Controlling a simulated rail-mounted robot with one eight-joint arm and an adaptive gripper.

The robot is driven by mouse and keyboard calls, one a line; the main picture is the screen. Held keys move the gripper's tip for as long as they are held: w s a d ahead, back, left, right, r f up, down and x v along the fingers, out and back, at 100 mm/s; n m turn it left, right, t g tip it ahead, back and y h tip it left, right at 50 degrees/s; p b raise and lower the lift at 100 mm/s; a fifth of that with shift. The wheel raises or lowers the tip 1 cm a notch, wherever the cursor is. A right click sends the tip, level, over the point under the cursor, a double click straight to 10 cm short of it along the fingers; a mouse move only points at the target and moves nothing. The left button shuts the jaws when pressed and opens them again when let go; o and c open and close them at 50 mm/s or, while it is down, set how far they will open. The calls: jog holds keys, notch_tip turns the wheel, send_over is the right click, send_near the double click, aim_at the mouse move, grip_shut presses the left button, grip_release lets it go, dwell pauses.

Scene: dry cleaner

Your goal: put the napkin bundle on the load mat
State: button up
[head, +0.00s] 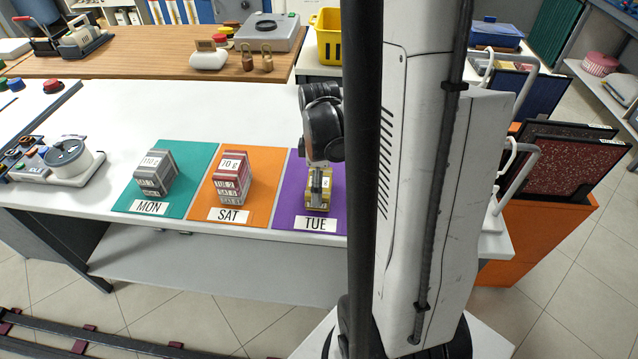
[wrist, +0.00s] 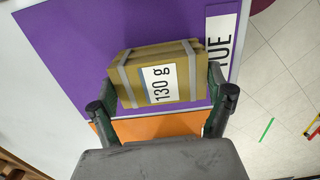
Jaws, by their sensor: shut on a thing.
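A yellow napkin bundle (wrist: 185,91) with grey straps and a "130 g" label is between the two fingers of my gripper (wrist: 161,90), which is shut on it. In the head view the bundle (head: 319,202) is at the purple TUE mat (head: 286,205), below my gripper (head: 320,178); whether it touches the mat I cannot tell. A grey "110 g" bundle (head: 155,175) sits on the teal MON mat (head: 196,166). No mat is marked as the load mat.
The white counter (head: 250,107) is clear behind the mats. A white device with a round dial (head: 68,155) stands at its left. Behind is a wooden table (head: 150,60) with a scale (head: 262,30). My arm hides the counter's right part.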

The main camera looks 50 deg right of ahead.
jog(key=shift+f, duration=0.25)
jog(key=shift+f, duration=0.1)
jog(key=o, duration=1.2)
jog(key=shift+o, duration=0.2)
notch_tip(320, 180, up, 12)
jog(key=p, duration=0.2)
jog(key=a+r+m+t, duration=0.3)
jog(key=a+r, duration=0.2)
jog(key=a, duration=0.6)
jog(key=s+a+r+m+t, duration=0.1)
jog(key=a+r+m+t, duration=0.3)
jog(key=a, duration=0.8)
jog(key=shift+s+a+r, duration=0.25)
jog(key=shift+a+r, duration=0.05)
jog(key=shift+r, duration=0.6)
